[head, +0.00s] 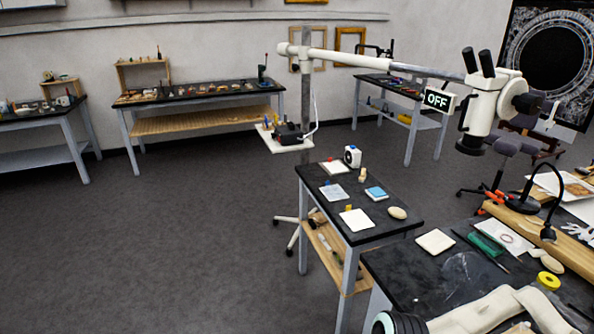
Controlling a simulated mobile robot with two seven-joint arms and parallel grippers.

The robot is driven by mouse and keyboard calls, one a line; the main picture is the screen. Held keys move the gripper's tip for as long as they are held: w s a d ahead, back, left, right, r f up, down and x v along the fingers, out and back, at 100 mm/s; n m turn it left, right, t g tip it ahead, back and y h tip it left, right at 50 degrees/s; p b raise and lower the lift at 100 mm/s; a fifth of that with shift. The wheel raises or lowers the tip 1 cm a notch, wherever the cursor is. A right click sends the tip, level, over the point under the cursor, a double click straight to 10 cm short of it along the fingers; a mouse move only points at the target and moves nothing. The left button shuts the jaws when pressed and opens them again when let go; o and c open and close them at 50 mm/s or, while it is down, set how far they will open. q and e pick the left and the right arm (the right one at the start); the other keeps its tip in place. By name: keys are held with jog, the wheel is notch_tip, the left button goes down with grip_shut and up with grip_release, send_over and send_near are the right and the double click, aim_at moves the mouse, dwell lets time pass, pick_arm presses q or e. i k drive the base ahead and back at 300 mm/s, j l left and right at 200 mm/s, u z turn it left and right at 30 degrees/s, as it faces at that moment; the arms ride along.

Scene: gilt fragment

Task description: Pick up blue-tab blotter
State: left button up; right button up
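Three pale square blotters lie on the small black-topped side table. The one with a small blue tab at its far edge, the blue-tab blotter (334,192), lies flat near the table's left edge. A yellow-tab blotter (357,220) lies nearer to me, and a red-tab blotter (333,167) lies farther back. Part of one of my arms shows at the bottom right, over the larger bench. Neither gripper shows, so I cannot tell if they are open or shut.
The side table (392,231) also holds a blue pad (377,194), a white device (352,156) and an oval stone-like piece (397,212). The larger bench (400,266) stands close at the right. A microscope (482,115) hangs on a boom above. Open floor lies to the left.

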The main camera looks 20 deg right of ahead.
aim_at(333, 192)
jog(key=i, duration=1.65)
